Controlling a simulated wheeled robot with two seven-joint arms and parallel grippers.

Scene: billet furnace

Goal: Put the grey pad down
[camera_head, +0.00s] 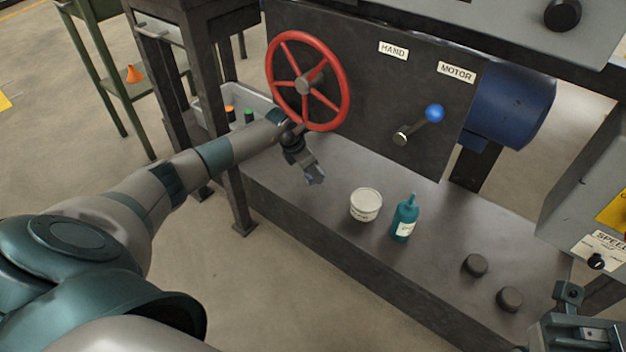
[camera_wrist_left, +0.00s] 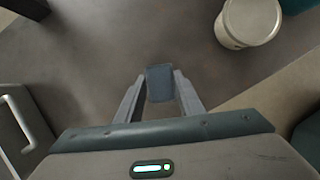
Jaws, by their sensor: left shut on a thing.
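The grey pad (camera_wrist_left: 160,83) is a small blue-grey block between the fingertips of my left gripper (camera_wrist_left: 159,92) in the left wrist view. In the head view my left gripper (camera_head: 314,176) points down over the left part of the dark machine shelf (camera_head: 310,205), left of a white tub. The gripper is shut on the pad. I cannot tell how high the pad is above the shelf or whether it touches. My right gripper (camera_head: 578,325) is partly in view at the lower right corner; its fingers are not clear.
The white tub (camera_head: 366,205) and a teal bottle (camera_head: 405,217) stand on the shelf. Two dark round knobs (camera_head: 475,265) are further right. A red handwheel (camera_head: 307,80) and blue-knobbed lever (camera_head: 420,124) are above. Shelf between gripper and tub is clear.

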